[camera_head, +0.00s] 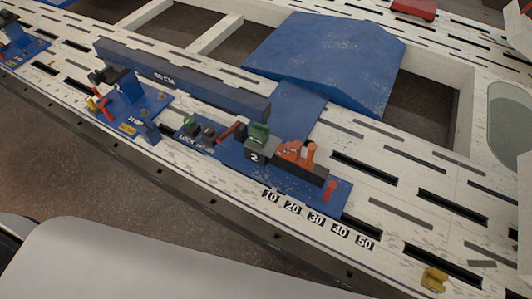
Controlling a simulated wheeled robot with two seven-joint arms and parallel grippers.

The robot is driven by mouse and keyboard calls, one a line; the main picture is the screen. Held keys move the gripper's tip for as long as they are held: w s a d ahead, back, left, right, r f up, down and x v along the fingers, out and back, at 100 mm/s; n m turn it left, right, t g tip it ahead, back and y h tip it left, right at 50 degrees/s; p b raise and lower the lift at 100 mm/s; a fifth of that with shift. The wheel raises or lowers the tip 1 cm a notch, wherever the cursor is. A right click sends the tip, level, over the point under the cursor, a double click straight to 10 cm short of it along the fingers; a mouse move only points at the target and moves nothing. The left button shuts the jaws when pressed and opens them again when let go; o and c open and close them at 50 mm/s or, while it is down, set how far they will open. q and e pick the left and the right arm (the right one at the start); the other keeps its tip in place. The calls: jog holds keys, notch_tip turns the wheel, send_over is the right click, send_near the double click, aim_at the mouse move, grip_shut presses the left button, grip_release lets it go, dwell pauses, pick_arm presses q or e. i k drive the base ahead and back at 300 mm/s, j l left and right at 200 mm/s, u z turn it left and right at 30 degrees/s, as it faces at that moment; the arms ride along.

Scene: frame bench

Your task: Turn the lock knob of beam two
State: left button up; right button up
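A blue plate (335,196) on the white frame bench carries a block marked 2 (255,157) with a green top. At its left end, a small green knob (191,126) stands by white lettering that seems to read LOCK (187,140). A dark knob (208,131) stands just right of it, by lettering that seems to read LET OFF. A red lever (231,131) is further right. An orange clamp-like part (294,151) sits right of the block, over a dark bar. The knob's exact setting is too small to tell. Neither gripper is in view.
A long blue beam (185,77) lies behind the knobs. Another blue fixture (140,102) with red and yellow parts stands left. A large blue cover (325,60) is behind. Number tags (315,219) line the front edge; a yellow block (433,279) sits lower right.

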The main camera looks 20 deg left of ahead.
aim_at(188, 121)
jog(key=u, duration=1.2)
